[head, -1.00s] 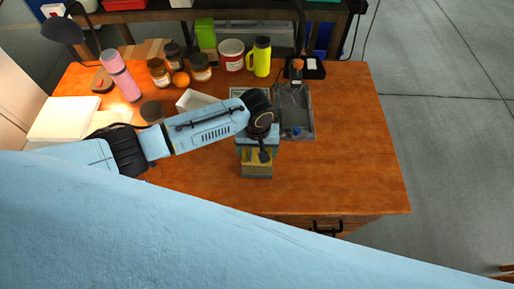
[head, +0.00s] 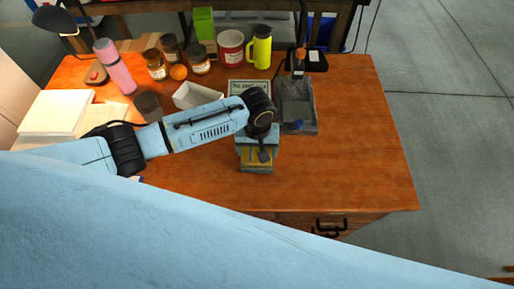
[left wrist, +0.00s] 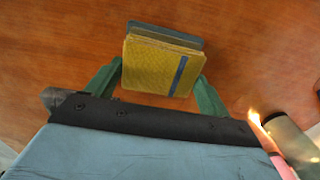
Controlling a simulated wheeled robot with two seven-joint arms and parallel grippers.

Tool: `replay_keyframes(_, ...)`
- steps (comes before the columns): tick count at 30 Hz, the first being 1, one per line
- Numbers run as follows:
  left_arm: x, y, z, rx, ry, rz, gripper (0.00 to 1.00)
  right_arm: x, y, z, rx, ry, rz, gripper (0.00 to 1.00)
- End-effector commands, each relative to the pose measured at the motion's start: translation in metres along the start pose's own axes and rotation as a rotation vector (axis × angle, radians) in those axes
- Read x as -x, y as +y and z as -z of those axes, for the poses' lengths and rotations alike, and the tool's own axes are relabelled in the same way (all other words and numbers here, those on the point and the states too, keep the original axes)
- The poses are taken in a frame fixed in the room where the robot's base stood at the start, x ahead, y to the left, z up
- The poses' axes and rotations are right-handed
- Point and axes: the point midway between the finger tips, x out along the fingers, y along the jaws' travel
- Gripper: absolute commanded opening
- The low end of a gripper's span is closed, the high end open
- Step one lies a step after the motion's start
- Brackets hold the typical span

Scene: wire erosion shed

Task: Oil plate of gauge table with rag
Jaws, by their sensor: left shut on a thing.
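A thick yellow block-like bundle with a blue stripe, which looks like the folded rag (left wrist: 155,66), sits between the green fingers of my left gripper (left wrist: 157,84). It also shows in the head view (head: 256,163), below my left gripper (head: 257,155). A grey-blue layer shows along its far edge in the left wrist view; I cannot tell whether it is part of the bundle. The gripper is shut on the bundle, over the wooden bench. A dark grey tray-like plate (head: 297,122) lies just right of the gripper; I cannot tell whether it is the gauge table. My right gripper is out of view.
The wooden bench (head: 350,160) is clear at right and front.

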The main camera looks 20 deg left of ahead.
Motion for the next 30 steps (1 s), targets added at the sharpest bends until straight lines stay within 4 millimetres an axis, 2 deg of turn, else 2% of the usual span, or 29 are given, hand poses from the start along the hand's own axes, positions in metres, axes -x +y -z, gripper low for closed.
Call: replay_keyframes(30,-0.01,0.0,0.0,0.0,0.0,-0.001,0.63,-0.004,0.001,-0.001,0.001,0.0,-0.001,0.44)
